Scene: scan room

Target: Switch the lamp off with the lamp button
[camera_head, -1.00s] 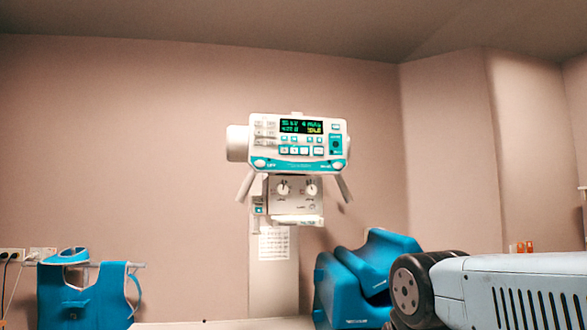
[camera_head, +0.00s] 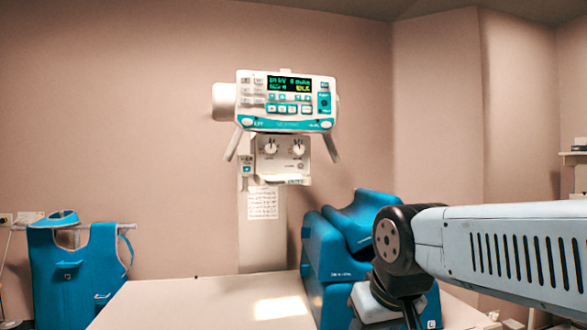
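The X-ray unit's control panel (camera_head: 285,102) hangs on a column against the back wall. It has a lit green and yellow display (camera_head: 289,84) and several small buttons; I cannot tell which one is the lamp button. Below it is a white box with two knobs (camera_head: 284,148). A bright rectangular light patch (camera_head: 282,308) lies on the pale table. My arm (camera_head: 500,250) reaches in from the right, and its dark joint bends down out of the picture. My gripper is not in view.
The pale table (camera_head: 160,300) fills the lower middle and looks clear on its left part. Blue padded blocks (camera_head: 325,262) stand at its right, partly behind my arm. A blue apron (camera_head: 75,265) hangs on a rail at the left. A shelf (camera_head: 574,154) is at the right edge.

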